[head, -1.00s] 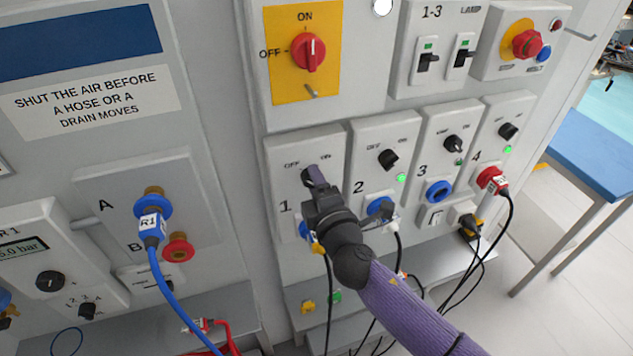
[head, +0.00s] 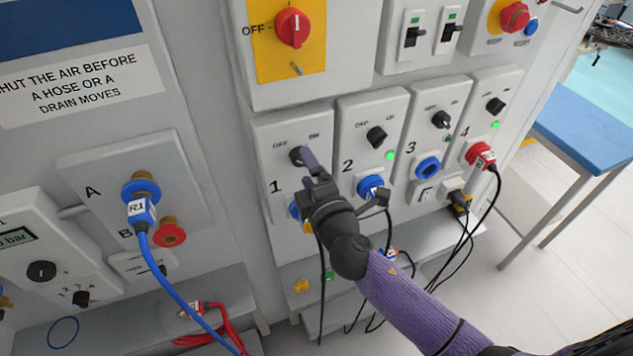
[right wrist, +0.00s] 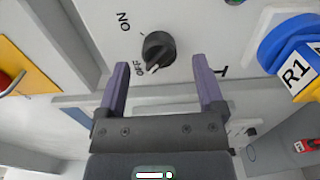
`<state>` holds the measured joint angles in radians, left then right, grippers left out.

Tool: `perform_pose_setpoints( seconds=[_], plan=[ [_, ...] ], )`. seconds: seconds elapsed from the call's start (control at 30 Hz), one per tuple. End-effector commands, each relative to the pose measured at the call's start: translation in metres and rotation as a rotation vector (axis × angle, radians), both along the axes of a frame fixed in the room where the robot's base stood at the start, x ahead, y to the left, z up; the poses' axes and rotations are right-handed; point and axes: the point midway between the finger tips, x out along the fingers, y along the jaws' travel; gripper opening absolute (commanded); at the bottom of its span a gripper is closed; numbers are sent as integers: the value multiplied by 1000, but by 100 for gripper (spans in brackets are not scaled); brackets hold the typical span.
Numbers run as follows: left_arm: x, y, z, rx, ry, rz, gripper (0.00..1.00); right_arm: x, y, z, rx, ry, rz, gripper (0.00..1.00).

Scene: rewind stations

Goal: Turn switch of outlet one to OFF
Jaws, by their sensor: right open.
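The switch of outlet one is a black round knob (head: 298,155) at the top of the outlet one panel (head: 265,133), partly covered by my right gripper. In the right wrist view the same knob (right wrist: 160,46) shows whole, its white mark pointing at the OFF label. My right gripper (head: 311,163) is open in front of the panel. In the right wrist view its two purple fingers (right wrist: 162,75) stand apart, empty, with the knob just beyond the tips and a gap around it. The lower part of outlet one is largely hidden behind the gripper. My left gripper is out of view.
Outlet two's switch (head: 377,137) and lit green lamp (head: 390,155) are close on the right. A red main switch (head: 292,28) sits above. Black cables hang below the outlets. A blue hose plug (head: 140,208) and hose are at the left.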

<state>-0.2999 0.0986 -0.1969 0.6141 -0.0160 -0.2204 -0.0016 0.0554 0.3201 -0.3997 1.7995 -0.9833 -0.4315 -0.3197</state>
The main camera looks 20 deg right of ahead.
Motion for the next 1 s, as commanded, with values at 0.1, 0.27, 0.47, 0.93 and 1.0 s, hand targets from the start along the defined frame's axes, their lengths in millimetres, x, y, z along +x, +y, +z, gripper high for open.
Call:
perform_pose_setpoints(
  seconds=[0.1,0.27,0.47,0.93,1.0],
  plan=[
    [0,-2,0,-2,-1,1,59,-30,-1,-1,1,4,-1,87],
    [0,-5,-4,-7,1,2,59,-64,-3,-2,1,4,-1,87],
    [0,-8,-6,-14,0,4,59,-77,-3,0,-1,1,-1,87],
    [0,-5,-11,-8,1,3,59,-76,-8,-44,52,108,-15,87],
    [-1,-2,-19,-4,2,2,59,-81,-15,-106,135,260,-47,87]
  ],
)
